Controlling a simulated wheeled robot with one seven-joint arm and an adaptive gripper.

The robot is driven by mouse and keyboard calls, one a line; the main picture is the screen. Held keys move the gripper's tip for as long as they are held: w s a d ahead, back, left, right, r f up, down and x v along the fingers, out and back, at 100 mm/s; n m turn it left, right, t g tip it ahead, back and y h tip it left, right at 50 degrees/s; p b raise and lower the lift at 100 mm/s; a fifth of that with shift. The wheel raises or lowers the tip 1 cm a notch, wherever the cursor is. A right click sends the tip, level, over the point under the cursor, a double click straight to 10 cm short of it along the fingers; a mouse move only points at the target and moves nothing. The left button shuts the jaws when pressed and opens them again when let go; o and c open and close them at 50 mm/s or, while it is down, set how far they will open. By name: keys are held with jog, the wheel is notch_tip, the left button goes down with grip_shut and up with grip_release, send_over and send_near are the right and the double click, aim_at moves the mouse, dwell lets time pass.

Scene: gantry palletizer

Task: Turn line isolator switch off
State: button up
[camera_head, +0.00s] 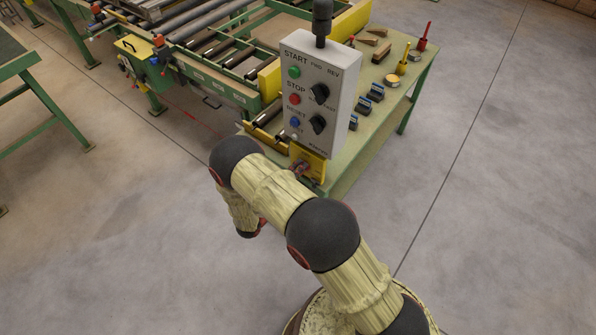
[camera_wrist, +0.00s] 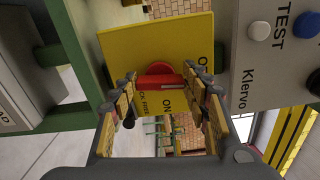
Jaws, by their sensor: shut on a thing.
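The line isolator switch is a yellow plate (camera_wrist: 185,38) with a red rotary handle (camera_wrist: 160,82). The plate also shows in the head view (camera_head: 312,158), low on the panel beside the green table. In the wrist view, "ON" is printed below the handle and a partly covered word starting with "O" is at the right. My gripper (camera_wrist: 164,84) is shut on the red handle, with a finger at each end of it. The handle lies across the picture between the fingers.
A grey control box (camera_head: 315,85) with coloured buttons and black knobs stands just above the switch. The green table (camera_head: 375,130) behind carries blue-black items and tools. A roller conveyor (camera_head: 215,55) runs at the upper left. The floor at right is clear.

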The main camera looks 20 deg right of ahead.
jog(key=shift+w+n, duration=0.1)
jog(key=shift+n, duration=0.5)
jog(key=o, duration=1.2)
jog(key=shift+c, duration=0.2)
jog(key=shift+f, duration=0.1)
jog(key=shift+a, duration=0.1)
jog(key=v, duration=1.2)
